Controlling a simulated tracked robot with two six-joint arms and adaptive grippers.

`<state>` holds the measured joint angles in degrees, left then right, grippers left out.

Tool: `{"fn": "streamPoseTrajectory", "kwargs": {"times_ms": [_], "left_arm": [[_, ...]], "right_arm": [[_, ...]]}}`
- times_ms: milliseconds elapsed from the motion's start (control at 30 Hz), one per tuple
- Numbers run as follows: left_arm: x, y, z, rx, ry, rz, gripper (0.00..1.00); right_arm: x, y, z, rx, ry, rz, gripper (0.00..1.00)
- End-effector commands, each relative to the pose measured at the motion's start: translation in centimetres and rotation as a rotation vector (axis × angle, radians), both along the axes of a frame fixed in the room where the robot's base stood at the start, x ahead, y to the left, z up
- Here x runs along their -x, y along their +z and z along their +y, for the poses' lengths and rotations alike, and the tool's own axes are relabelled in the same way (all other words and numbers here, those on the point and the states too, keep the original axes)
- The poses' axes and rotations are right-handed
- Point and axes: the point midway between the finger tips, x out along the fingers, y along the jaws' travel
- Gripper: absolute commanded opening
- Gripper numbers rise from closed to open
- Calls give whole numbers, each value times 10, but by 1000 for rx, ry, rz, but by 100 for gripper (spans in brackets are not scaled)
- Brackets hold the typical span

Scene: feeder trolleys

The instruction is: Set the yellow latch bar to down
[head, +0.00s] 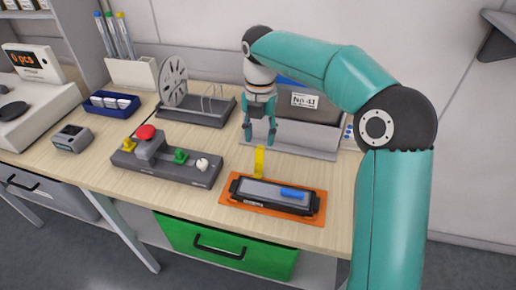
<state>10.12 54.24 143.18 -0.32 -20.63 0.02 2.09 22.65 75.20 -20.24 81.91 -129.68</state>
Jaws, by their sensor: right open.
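The yellow latch bar (259,161) is a short, narrow strip that stands upright. Its foot is at the back left edge of the black fixture (235,190), which sits on an orange plate (288,213). My right gripper (259,139) points down with its two fingers apart. It is empty and appears just above and behind the top of the bar; the exact gap in depth is hard to tell. My left gripper is not in view.
A blue piece (292,193) lies on the fixture's grey top. A button box (165,166) with several coloured knobs stands to the left. A grey bin (312,105) labelled No 41 and a reel stand (196,108) are behind. Bare table (328,172) lies right of the fixture.

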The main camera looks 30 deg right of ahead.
Motion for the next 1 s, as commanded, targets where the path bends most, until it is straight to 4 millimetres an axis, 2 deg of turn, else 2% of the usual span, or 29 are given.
{"fn": "streamPoseTrajectory", "kwargs": {"times_ms": [100,233,633,667,900,1000], "left_arm": [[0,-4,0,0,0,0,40],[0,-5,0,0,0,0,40],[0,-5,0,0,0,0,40],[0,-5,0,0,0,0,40],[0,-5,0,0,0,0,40],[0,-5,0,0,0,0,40]], "right_arm": [[1,-20,0,0,-1,3,46],[1,-33,0,0,-1,1,46],[1,-39,-1,0,-1,0,46],[1,-39,0,0,-1,0,42],[1,-39,0,0,-1,0,2],[0,-39,0,0,-1,0,0]]}}
